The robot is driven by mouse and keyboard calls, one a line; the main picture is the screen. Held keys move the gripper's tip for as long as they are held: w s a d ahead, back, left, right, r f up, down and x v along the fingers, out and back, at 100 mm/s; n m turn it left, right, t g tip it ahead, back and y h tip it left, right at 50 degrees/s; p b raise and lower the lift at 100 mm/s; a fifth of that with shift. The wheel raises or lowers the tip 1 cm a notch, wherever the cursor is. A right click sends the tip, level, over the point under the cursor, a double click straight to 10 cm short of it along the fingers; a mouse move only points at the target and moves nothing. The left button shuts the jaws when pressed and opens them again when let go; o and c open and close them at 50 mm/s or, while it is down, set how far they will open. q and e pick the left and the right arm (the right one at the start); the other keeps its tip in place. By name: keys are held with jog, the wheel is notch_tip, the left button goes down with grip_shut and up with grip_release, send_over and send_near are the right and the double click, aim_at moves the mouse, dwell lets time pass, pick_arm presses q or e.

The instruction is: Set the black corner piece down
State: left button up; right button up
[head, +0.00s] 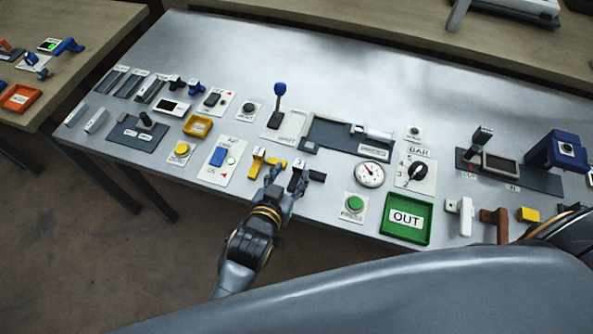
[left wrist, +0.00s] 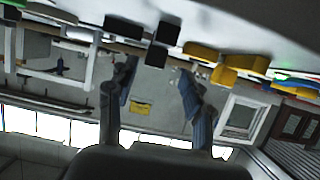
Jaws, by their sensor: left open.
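The black corner piece (head: 317,176) lies on the metal table just right of my left gripper (head: 284,184). Part of it is hidden behind the gripper's right finger. In the left wrist view, black blocks (left wrist: 156,55) show beyond the spread fingertips of the left gripper (left wrist: 154,82), with nothing held between the fingers. The left gripper is open, low over the table's front part. Whether a finger still touches the black piece cannot be told. Only a part of my right arm shows at the right edge; its gripper is out of view.
Yellow corner pieces (head: 257,161) lie close left of the left gripper. A green OUT tray (head: 387,234), a green button (head: 354,204) and a gauge (head: 370,174) are to the right. A blue-knobbed lever (head: 279,91) stands behind. A blue switch panel (head: 218,156) is left.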

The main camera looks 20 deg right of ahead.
aim_at(298, 166)
pick_arm(q)
jog(key=x, duration=0.4)
jog(key=shift+d+r+p, duration=0.1)
jog(key=shift+d+p, duration=0.2)
jog(key=shift+d, duration=0.1)
jog(key=shift+w+d+f, duration=0.2)
jog(key=shift+w+d, duration=0.05)
jog(key=shift+w, duration=0.05)
grip_shut()
